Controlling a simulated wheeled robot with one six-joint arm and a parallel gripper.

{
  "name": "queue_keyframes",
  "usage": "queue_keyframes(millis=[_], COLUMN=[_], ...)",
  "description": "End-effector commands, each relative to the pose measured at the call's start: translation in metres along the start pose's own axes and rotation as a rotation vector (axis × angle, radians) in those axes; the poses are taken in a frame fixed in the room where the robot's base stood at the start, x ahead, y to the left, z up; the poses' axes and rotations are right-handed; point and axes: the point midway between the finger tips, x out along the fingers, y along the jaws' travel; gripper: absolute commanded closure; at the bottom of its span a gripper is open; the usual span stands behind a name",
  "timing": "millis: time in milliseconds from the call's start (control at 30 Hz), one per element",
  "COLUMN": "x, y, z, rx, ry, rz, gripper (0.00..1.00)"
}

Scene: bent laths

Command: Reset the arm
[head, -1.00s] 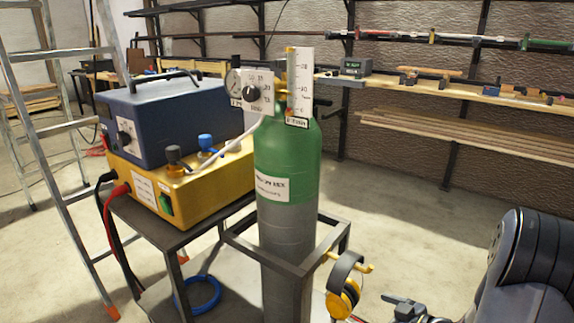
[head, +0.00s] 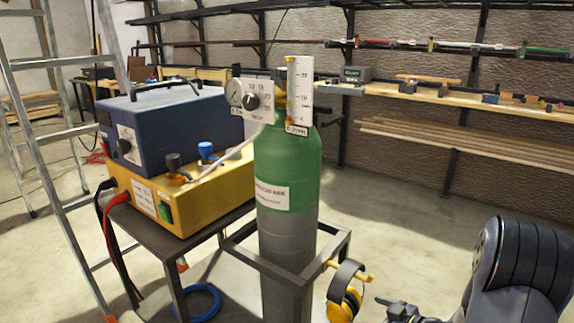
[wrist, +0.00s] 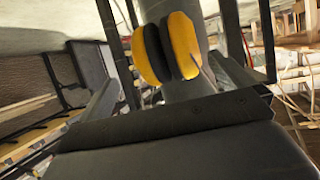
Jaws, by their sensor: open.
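My arm (head: 515,260) stands at the lower right of the head view, bent, with a dark padded link. My gripper (head: 388,301) shows at the bottom edge, small and partly cut off, right of the yellow and black ear defenders (head: 343,292). In the wrist view, my gripper's two grey fingers (wrist: 165,88) stand wide apart, with nothing between them that I can see held. The ear defenders (wrist: 170,48) show beyond the fingers; whether anything touches them cannot be told.
A green and grey gas cylinder (head: 287,185) with a gauge and flow tube stands in a dark cart frame (head: 262,262). A blue machine (head: 175,122) sits on a yellow box (head: 187,192). A ladder (head: 60,170) leans left. Floor behind my arm is clear.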

Motion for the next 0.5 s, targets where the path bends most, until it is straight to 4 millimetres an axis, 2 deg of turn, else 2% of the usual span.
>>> queue_keyframes(millis=[100,500], x=[-0.020,-0.076], y=[0.005,0.018], z=[0.006,0.031], rx=[0.004,0.003], ry=[0.000,0.000], rz=[0.004,0.002], gripper=[0.00,0.00])
